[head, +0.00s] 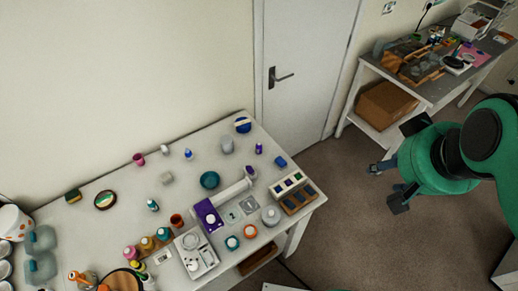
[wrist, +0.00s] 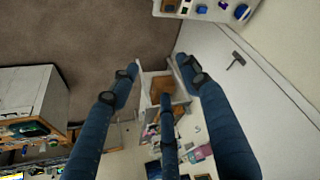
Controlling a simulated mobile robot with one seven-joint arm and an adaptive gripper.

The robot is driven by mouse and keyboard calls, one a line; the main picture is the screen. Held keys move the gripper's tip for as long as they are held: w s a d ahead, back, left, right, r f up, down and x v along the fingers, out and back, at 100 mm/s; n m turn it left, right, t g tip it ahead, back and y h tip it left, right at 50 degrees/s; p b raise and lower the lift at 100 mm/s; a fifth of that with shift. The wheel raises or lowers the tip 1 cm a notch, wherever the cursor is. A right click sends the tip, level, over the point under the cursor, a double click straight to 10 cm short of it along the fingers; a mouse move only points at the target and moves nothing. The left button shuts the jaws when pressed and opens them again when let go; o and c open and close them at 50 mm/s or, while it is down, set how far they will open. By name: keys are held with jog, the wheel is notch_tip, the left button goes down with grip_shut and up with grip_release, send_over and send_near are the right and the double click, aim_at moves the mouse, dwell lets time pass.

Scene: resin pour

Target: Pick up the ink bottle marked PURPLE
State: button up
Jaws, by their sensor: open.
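A small dark purple bottle (head: 259,148) stands upright near the far right part of the worktable; its label is too small to read. A small bottle with a blue-violet cap (head: 188,154) stands farther left, and a teal-capped bottle (head: 153,205) stands nearer the middle. I cannot read PURPLE on any of them. My gripper (head: 386,184) is open and empty, over the floor to the right of the worktable and well apart from the bottles. Its spread fingers also show in the wrist view (wrist: 158,70), with nothing between them.
The worktable (head: 110,180) carries a purple box (head: 208,216), a teal bowl (head: 209,180), a white scale (head: 195,254) and several cups. A grey door (head: 305,70) is behind. A cluttered second bench (head: 440,92) stands back right. Open floor (head: 345,225) lies between.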

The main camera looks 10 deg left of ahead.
jog(key=w+a+n+g, duration=0.1)
jog(key=w+a+n, duration=0.25)
jog(key=w, duration=0.35)
jog(key=w+a+n, duration=0.2)
jog(key=w+n, duration=0.2)
jog(key=w, duration=0.3)
jog(key=n+g, duration=0.4)
jog(key=n, duration=1.7)
send_over(259, 147)
jog(key=w, duration=0.1)
notch_tip(259, 147, down, 38)
jog(key=shift+a+f+p, duration=0.1)
jog(key=shift+f+p, duration=0.15)
jog(key=shift+p, duration=0.15)
jog(key=shift+f, duration=0.15)
jog(key=shift+f+p, duration=0.35)
jog(key=shift+f, duration=3.8)
